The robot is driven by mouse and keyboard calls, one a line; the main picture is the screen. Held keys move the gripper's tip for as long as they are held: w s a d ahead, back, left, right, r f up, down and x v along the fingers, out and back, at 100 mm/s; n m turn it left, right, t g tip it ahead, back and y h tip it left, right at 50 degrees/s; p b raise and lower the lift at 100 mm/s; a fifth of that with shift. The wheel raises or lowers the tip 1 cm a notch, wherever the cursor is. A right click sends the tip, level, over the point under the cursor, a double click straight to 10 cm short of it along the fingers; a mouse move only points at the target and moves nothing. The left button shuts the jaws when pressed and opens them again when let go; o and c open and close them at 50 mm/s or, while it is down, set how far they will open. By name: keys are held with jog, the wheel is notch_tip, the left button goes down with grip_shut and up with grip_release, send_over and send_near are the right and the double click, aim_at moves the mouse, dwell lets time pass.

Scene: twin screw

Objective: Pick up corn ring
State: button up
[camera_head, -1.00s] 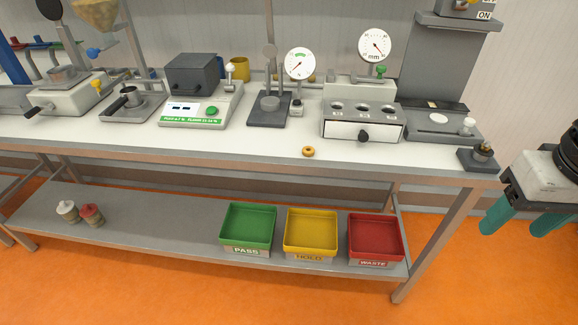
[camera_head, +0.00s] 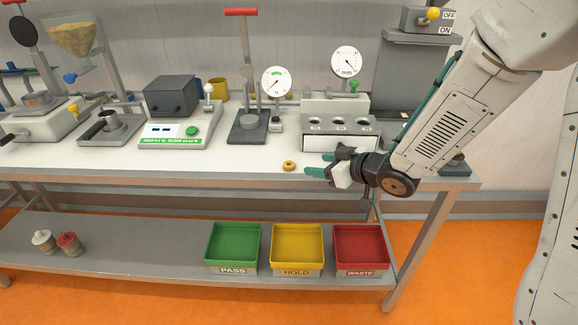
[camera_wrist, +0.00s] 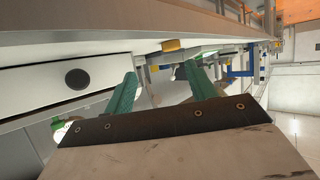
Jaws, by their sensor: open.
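The corn ring (camera_head: 289,165) is a small golden-brown ring lying flat on the white bench top, near its front edge. My gripper (camera_head: 318,165) is just to the right of the ring in the head view, its green fingers pointing left toward it. The fingers are apart and nothing shows between them. In the wrist view the two green fingers of my gripper (camera_wrist: 165,88) are spread. A small yellow-brown shape (camera_wrist: 172,45) shows ahead of them; I cannot tell for sure that it is the ring.
The drawer unit with three round wells (camera_head: 340,125) stands behind my gripper. A press stand (camera_head: 248,125) and a scale (camera_head: 175,130) stand further left. Green (camera_head: 207,247), yellow (camera_head: 273,250) and red (camera_head: 335,250) bins sit on the lower shelf. The bench front left of the ring is clear.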

aim_at(290, 164)
jog(key=shift+w+a+f+y, duration=0.2)
jog(key=shift+a+f, duration=0.1)
jog(key=shift+a, duration=0.35)
jog(key=shift+w+a+f+y, duration=0.1)
jog(key=shift+a+f+y, duration=0.15)
jog(key=shift+a, duration=0.35)
jog(key=x, duration=0.6)
jog(key=shift+s+a, duration=0.1)
jog(key=c, duration=0.8)
